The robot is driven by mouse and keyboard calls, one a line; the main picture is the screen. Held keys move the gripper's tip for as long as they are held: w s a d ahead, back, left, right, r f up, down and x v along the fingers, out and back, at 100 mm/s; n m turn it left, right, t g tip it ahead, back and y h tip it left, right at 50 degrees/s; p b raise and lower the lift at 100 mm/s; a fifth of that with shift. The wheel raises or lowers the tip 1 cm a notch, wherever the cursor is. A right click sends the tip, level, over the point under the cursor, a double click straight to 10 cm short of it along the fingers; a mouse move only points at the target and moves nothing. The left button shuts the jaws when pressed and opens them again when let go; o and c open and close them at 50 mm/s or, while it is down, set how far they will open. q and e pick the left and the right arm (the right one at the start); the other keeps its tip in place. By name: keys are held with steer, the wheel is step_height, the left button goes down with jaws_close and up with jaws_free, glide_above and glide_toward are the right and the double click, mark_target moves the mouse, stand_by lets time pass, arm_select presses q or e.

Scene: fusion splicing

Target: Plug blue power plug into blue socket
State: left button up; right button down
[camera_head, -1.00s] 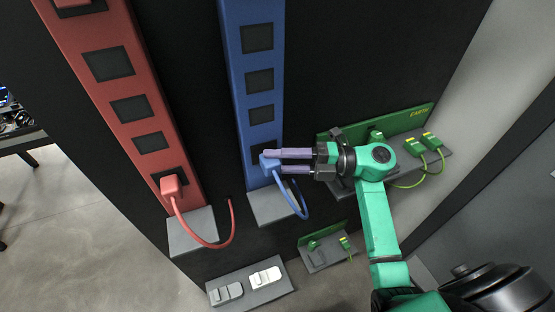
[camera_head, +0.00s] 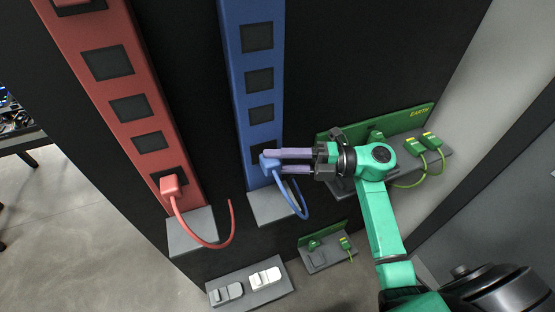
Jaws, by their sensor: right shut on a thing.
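The blue power plug (camera_head: 269,161) is at the lower end of the blue socket strip (camera_head: 240,90), in front of its lowest dark socket (camera_head: 262,139). Its blue cable (camera_head: 303,205) curves down to the small grey shelf below. My right gripper (camera_head: 279,161) reaches in from the right, its pale fingers shut on the blue plug. The plug covers part of the lowest socket; I cannot tell how deep it sits in it. My left gripper is not in view.
A red strip (camera_head: 125,80) with a red plug (camera_head: 170,185) at its lowest socket stands to the left. The green EARTH panel (camera_head: 405,120) with green plugs is at the right, behind my right arm. Grey boxes with switches (camera_head: 250,283) are below.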

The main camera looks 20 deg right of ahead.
steer(key=shift+w, duration=0.6)
steer(key=shift+c, duration=1.8)
jaws_free()
steer(key=b+v, duration=0.4)
steer(key=v, duration=1)
steer(key=shift+d+b, duration=0.25)
steer(key=shift+b, duration=0.1)
steer(key=shift+s, duration=0.15)
